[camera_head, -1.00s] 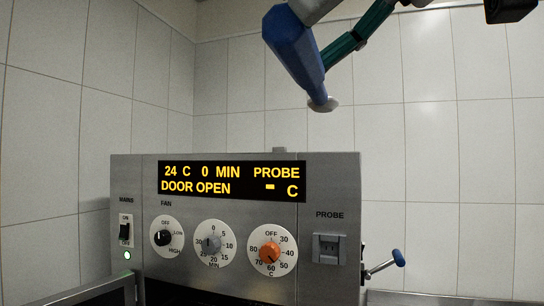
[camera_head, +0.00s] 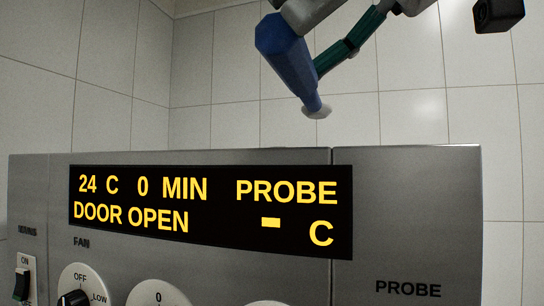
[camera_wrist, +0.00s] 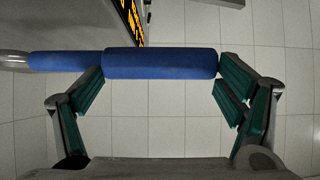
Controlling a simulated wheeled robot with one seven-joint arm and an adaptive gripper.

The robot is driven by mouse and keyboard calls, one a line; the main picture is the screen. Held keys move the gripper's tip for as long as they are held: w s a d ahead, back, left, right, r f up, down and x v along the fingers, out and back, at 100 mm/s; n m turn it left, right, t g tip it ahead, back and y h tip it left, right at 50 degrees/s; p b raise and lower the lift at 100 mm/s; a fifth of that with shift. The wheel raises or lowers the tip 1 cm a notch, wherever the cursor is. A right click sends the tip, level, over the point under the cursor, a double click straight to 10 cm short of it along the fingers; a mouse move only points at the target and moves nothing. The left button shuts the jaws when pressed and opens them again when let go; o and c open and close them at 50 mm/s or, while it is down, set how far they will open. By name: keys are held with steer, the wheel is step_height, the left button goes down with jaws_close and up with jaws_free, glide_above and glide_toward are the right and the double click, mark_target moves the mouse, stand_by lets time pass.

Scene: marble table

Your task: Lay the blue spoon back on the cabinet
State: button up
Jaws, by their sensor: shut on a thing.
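The blue spoon (camera_head: 287,50) hangs at the top of the head view, tilted, with its pale bowl end (camera_head: 318,112) pointing down. In the wrist view the spoon (camera_wrist: 160,63) lies crosswise between the green fingers of my gripper (camera_wrist: 160,75), bowl end at the left. My gripper is shut on the thick handle. In the head view one green finger (camera_head: 345,48) shows beside the handle; the other is hidden. The grey metal cabinet (camera_head: 410,200) fills the lower part of the head view. The spoon appears above its top edge, apart from it.
The cabinet front has a lit display (camera_head: 210,210) reading DOOR OPEN, a switch (camera_head: 22,284) and a knob (camera_head: 72,298) partly cut off. A tiled wall (camera_head: 420,115) stands behind. The wrist view shows pale tiles (camera_wrist: 165,130) and the display's edge at top.

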steer(key=w+a, duration=0.1)
steer(key=w, duration=0.3)
steer(key=w+a+f+p, duration=0.1)
steer(key=w, duration=0.4)
steer(key=w+a+p, duration=0.1)
steer(key=w, duration=0.4)
steer(key=shift+w+f, duration=0.15)
steer(key=shift+w+a+f+p, duration=0.1)
steer(key=shift+w+f+p, duration=0.15)
steer(key=shift+f, duration=0.45)
steer(key=shift+w+f+p, duration=0.15)
steer(key=shift+w+f, duration=0.15)
steer(key=shift+f, duration=0.35)
steer(key=shift+w+f, duration=0.1)
steer(key=shift+f, duration=0.2)
steer(key=shift+f, duration=0.15)
steer(key=o, duration=1.2)
steer(key=v, duration=1.3)
steer(key=shift+d+r, duration=0.25)
steer(key=shift+d, duration=0.1)
